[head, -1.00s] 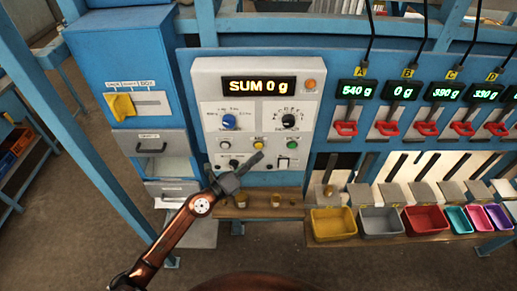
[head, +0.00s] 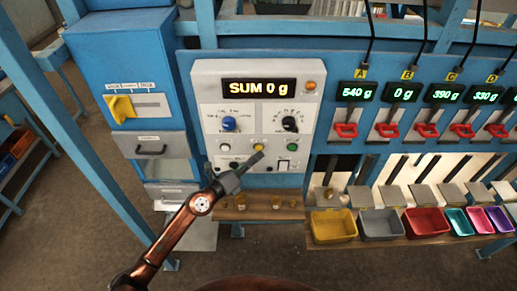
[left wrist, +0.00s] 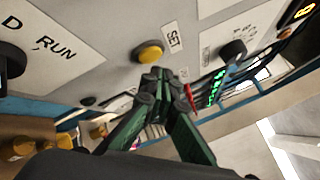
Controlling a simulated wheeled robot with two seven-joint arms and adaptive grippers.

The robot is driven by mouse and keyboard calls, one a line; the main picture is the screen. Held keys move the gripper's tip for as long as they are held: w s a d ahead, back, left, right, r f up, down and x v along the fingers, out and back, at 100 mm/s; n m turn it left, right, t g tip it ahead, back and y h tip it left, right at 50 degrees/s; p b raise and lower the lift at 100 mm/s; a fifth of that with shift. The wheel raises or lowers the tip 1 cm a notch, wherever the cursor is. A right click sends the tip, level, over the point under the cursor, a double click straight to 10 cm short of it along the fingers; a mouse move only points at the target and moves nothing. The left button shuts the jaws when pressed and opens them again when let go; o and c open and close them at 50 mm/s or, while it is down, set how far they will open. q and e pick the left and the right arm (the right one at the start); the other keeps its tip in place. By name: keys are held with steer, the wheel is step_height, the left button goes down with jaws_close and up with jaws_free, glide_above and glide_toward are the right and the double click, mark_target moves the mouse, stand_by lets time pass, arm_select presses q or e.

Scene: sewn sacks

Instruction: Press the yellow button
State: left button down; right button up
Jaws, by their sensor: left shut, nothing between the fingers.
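The yellow button (head: 258,147) sits in the lower middle of the grey control panel (head: 209,98), between a white and a green button. It also shows in the left wrist view (left wrist: 150,52), beside a label reading SET. My left gripper (head: 259,157) is shut and empty, its tips just below the button in the head view. In the left wrist view the closed fingertips (left wrist: 158,82) are close under the button in the picture. I cannot tell whether they touch it. My right gripper is not in view.
A white button (head: 225,147) and a green button (head: 293,146) flank it. A black knob (head: 290,124) and a blue knob (head: 228,123) are above. A wooden shelf (head: 240,213) with small yellow things lies below. Coloured bins, such as the yellow bin (head: 334,228), stand to the right.

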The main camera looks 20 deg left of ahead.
arm_select(q)
steer(key=shift+w, duration=0.1)
stand_by(0.6)
steer(key=shift+w+a, duration=0.15)
steer(key=shift+w, duration=0.2)
steer(key=shift+w+a, duration=0.1)
steer(key=shift+w, duration=0.3)
stand_by(0.6)
stand_by(0.4)
steer(key=shift+s+d+p, duration=0.2)
steer(key=shift+s+p, duration=0.15)
steer(key=shift+s, duration=0.5)
steer(key=s+p, duration=0.1)
steer(key=s, duration=0.1)
steer(key=s+d+p, duration=0.1)
steer(key=s, duration=0.1)
steer(key=shift+s+d, duration=0.2)
steer(key=shift+s, duration=0.2)
